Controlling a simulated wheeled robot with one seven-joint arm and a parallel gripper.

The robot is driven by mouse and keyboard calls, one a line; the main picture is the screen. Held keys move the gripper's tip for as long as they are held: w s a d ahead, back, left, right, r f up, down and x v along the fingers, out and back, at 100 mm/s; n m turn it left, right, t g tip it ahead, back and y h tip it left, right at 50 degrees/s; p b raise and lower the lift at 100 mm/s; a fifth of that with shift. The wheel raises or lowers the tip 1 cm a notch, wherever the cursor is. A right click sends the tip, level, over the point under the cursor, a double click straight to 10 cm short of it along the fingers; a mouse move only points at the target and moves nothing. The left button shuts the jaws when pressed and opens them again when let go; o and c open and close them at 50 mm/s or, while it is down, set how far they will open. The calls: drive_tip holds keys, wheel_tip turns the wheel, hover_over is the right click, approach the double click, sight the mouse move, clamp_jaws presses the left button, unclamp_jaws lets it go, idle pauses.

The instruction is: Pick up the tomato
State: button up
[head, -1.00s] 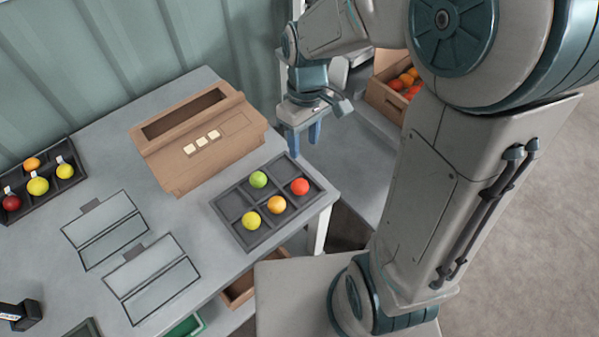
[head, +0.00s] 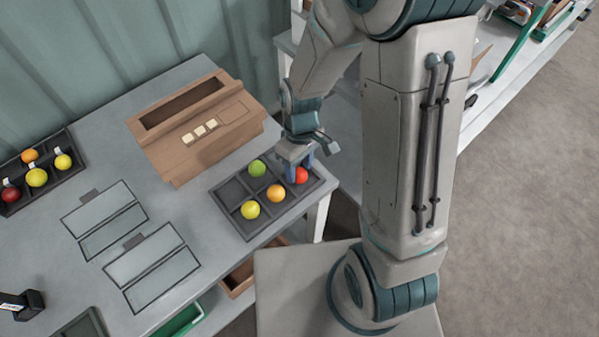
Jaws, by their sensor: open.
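A dark compartment tray (head: 231,192) on the grey table holds several tomatoes. A red tomato (head: 301,175) is in its right part, a green one (head: 257,168) at the back, an orange one (head: 275,193) in the middle and a yellow one (head: 250,210) at the front left. My gripper (head: 297,172) is open and points down over the tray's right part. Its fingers are at the red tomato and cover part of it. I cannot tell whether they touch it.
A brown wooden box (head: 178,160) stands behind the tray. Another dark tray (head: 52,191) with several fruits is at the left. Outlined grey panels (head: 157,272) lie on the table. A black device (head: 28,304) sits at the front left.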

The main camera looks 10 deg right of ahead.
sight(300, 173)
drive_tip(key=shift+s+f, duration=0.15)
drive_tip(key=shift+f, duration=0.5)
drive_tip(key=c, duration=0.3)
drive_tip(key=shift+c, duration=0.2)
drive_tip(key=shift+r, duration=0.15)
drive_tip(key=shift+r, duration=0.45)
wheel_tip(300, 173, up, 3)
drive_tip(key=shift+s+r, duration=0.1)
drive_tip(key=shift+r, duration=0.05)
drive_tip(key=s+d+r+b, duration=0.3)
drive_tip(key=s+d+r, duration=0.2)
drive_tip(key=s, duration=0.4)
drive_tip(key=shift+s+d+r, duration=0.25)
drive_tip(key=shift+s+r, duration=0.1)
drive_tip(key=shift+r, duration=0.4)
